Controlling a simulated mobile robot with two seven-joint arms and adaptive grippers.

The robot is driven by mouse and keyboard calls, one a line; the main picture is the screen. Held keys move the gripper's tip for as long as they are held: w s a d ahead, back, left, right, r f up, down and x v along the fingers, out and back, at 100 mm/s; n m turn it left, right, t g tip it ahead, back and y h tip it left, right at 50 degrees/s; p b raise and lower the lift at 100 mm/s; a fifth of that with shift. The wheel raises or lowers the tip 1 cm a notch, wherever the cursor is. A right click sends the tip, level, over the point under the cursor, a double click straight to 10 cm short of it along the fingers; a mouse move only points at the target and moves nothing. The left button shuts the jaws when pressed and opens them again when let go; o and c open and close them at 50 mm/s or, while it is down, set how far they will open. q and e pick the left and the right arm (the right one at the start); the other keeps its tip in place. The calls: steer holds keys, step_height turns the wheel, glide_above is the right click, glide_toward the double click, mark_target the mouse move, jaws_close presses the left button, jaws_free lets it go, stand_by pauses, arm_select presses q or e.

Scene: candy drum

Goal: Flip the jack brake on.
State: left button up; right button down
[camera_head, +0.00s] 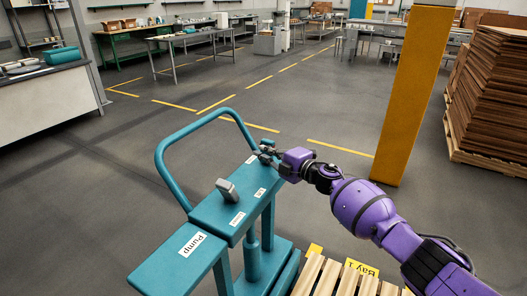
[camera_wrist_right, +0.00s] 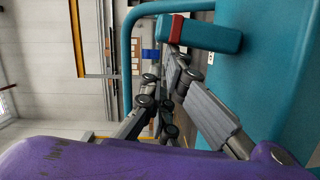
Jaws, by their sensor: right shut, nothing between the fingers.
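The teal jack (camera_head: 208,215) stands in the lower middle of the head view, with a looped handle (camera_head: 160,165) and a grey lever (camera_head: 228,190) tilted up from its top. My right gripper (camera_head: 263,153) is at the far right end of the jack's top, shut and empty. In the right wrist view, the fingertips of the right gripper (camera_wrist_right: 174,52) are close beside a teal block with a red band (camera_wrist_right: 195,32), which may be the brake lever. I cannot tell whether they touch it. In the head view this block is hard to make out behind the gripper. My left gripper is out of view.
A "Pump" label (camera_head: 192,244) is on the jack's near plate. A wooden pallet (camera_head: 335,278) lies at the bottom by a "Bay 1" sign (camera_head: 361,267). A yellow pillar (camera_head: 413,95) and stacked brown sheets (camera_head: 490,90) stand at right.

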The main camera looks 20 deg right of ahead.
steer(key=shift+w+d+r+m, duration=0.3)
steer(key=shift+w+d+m, duration=0.15)
steer(key=shift+m, duration=0.15)
steer(key=shift+w+d, duration=0.3)
steer(key=shift+w, duration=0.05)
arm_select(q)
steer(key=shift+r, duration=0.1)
arm_select(e)
steer(key=shift+d, duration=0.1)
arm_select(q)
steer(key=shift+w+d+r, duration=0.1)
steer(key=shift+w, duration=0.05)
arm_select(e)
steer(key=shift+w, duration=0.15)
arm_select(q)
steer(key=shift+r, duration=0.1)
arm_select(e)
steer(key=shift+d, duration=0.15)
